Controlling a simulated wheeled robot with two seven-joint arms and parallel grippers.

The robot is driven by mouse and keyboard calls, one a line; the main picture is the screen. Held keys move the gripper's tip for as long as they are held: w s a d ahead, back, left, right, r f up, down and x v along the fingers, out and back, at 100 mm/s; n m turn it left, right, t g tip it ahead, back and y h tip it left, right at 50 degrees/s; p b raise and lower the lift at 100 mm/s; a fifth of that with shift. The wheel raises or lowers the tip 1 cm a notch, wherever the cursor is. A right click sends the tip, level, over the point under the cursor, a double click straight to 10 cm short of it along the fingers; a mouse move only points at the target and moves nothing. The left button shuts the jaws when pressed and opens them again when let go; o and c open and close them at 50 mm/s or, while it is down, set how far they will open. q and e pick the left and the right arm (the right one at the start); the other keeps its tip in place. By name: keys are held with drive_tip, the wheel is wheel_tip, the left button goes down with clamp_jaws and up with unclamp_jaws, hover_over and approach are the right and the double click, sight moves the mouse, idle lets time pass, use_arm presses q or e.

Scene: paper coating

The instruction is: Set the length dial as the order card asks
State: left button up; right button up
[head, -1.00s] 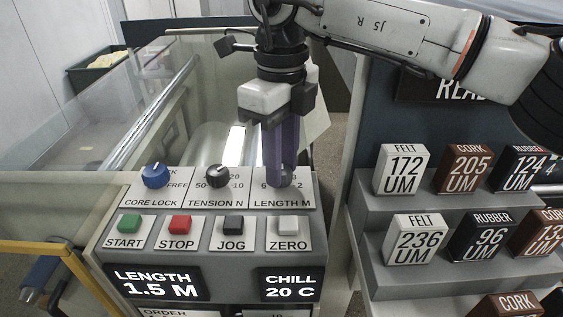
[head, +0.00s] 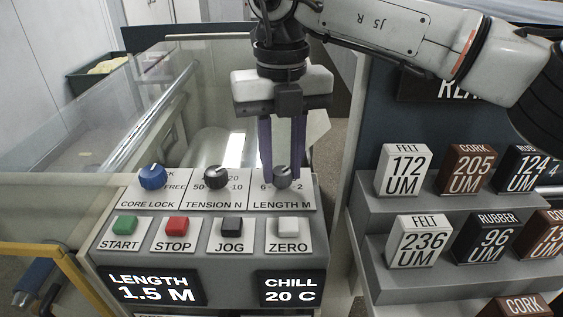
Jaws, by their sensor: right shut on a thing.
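The grey length dial (head: 282,178) sits at the right end of the console's upper row, on a plate marked LENGTH M with 6 and 2 visible. My right gripper (head: 283,172) points down at it, its two purple fingers on either side of the knob, shut on it. The length readout (head: 155,288) shows 1.5 M. The order card is cut off by the bottom edge, so its text cannot be read. My left gripper is not in view.
The blue core lock knob (head: 152,177) and dark tension knob (head: 216,177) stand left of the dial. Start, stop, jog and zero buttons (head: 289,226) lie below. A stepped rack (head: 372,205) of labelled blocks stands close on the right.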

sight(282, 170)
drive_tip(key=shift+r, duration=0.1)
idle(0.3)
drive_tip(key=o, duration=1.1)
drive_tip(key=shift+c, duration=0.2)
wheel_tip(282, 170, up, 10)
drive_tip(key=shift+r+p, duration=0.15)
drive_tip(key=shift+p, duration=0.25)
